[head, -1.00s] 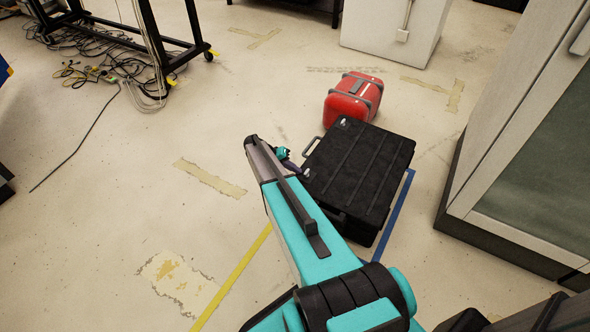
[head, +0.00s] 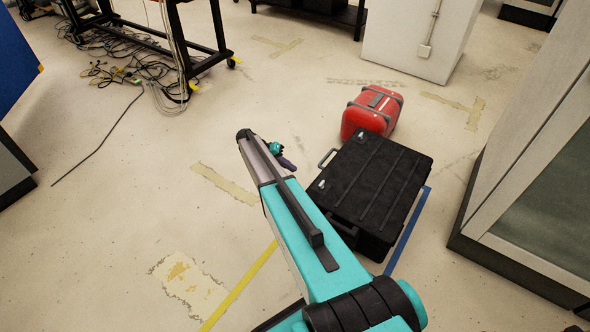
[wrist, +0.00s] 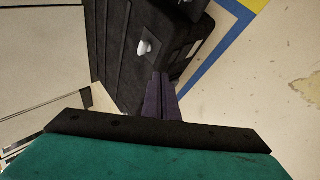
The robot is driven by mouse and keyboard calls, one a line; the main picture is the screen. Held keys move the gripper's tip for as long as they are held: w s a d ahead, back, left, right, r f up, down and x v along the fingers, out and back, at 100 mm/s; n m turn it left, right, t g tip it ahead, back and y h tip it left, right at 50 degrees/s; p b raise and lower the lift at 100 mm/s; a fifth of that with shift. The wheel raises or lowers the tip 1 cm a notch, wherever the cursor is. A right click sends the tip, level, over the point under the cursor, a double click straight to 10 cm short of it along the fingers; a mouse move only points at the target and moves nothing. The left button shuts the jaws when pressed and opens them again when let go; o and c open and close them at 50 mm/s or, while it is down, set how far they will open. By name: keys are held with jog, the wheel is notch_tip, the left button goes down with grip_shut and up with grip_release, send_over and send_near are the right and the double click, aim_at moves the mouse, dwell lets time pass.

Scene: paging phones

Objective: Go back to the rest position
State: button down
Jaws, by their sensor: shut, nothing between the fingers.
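My teal arm reaches forward across the lower middle of the head view. My gripper (head: 287,164) is small there, with dark purple fingers beside the arm's far end, just left of the black case (head: 371,186). In the wrist view my gripper (wrist: 160,76) shows its two purple fingers side by side and closed, with nothing between them. The black case also fills the upper middle of the wrist view (wrist: 118,50), beyond the fingers. I cannot tell how far the fingertips are from it.
A red case (head: 371,112) lies behind the black case. A grey cabinet (head: 530,140) stands at the right and a white box (head: 415,40) at the back. Loose cables (head: 125,75) spread under a black wheeled frame (head: 213,60) at the back left. The left-centre floor is clear.

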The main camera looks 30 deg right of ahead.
jog(key=shift+a+r, duration=0.1)
dwell(0.5)
jog(key=s+a+f+n+g+y+p, duration=0.15)
jog(key=s+a+p, duration=0.25)
jog(key=s+a, duration=0.6)
jog(key=s+a+f+n+t+y+p, duration=0.1)
jog(key=s+a+f+n+p, duration=0.2)
jog(key=s+a, duration=0.75)
jog(key=s+a+r+n+y+p, duration=0.2)
jog(key=s+a, duration=0.3)
jog(key=s, duration=0.7)
jog(key=s+a+r+n+y+p, duration=0.2)
jog(key=s+a, duration=0.3)
jog(key=s, duration=0.6)
jog(key=shift+s+a+r+y, duration=0.35)
jog(key=shift+r+y, duration=0.2)
jog(key=shift+r, duration=0.25)
jog(key=shift+n, duration=0.25)
jog(key=shift+d, duration=0.15)
